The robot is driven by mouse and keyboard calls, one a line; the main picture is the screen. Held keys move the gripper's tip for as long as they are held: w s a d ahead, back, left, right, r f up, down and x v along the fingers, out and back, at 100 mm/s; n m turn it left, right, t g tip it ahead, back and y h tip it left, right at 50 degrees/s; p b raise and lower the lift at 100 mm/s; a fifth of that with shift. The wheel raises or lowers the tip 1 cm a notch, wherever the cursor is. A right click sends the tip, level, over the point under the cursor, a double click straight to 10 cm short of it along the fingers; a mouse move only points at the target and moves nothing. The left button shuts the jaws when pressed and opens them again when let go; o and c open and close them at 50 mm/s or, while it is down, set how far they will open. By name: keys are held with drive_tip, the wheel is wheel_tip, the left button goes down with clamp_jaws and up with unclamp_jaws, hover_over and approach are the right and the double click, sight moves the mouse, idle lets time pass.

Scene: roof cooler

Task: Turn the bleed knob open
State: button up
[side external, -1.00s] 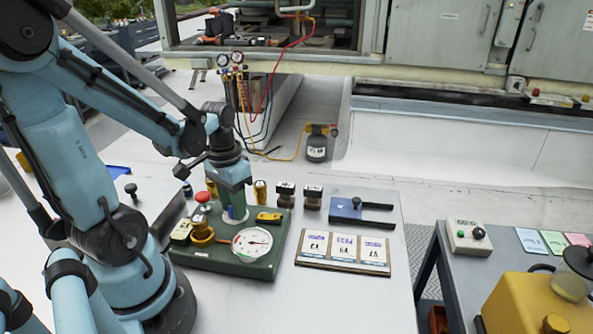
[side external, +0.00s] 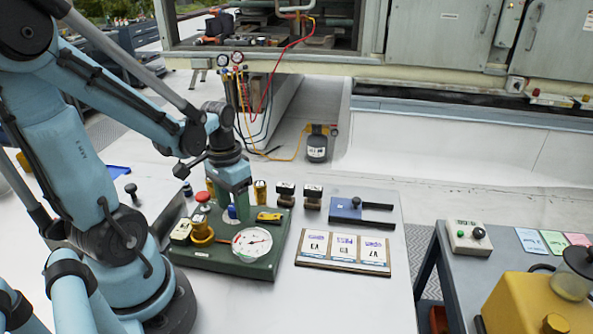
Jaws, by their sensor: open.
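The green panel (side external: 185,256) lies on the light worktop and carries a white dial gauge (side external: 252,242). A blue knob (side external: 232,212) stands on the panel behind the gauge. It may be the bleed knob, but no label on it can be read. My gripper (side external: 233,204) points down over this blue knob, open, with its fingers beside the knob. Whether they touch it cannot be told. A yellow handle (side external: 269,217) lies to the right of the knob.
Dark-topped stamps (side external: 312,196) stand behind the panel. A card board (side external: 301,261) and a blue pad (side external: 345,212) with a black bar lie to the right. A second bench (side external: 450,275) holds a button box (side external: 468,237) and a yellow machine (side external: 525,305). Bare worktop shows in front.

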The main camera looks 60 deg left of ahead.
sight(233, 206)
drive_tip(key=shift+r, duration=0.15)
wheel_tip(233, 206, up, 12)
drive_tip(key=shift+a, duration=0.25)
idle(0.4)
drive_tip(key=w+d+f+m+t, duration=0.2)
drive_tip(key=w+d+t, duration=0.5)
drive_tip(key=d, duration=0.5)
drive_tip(key=shift+f+m, duration=0.3)
drive_tip(key=shift+f, duration=0.2)
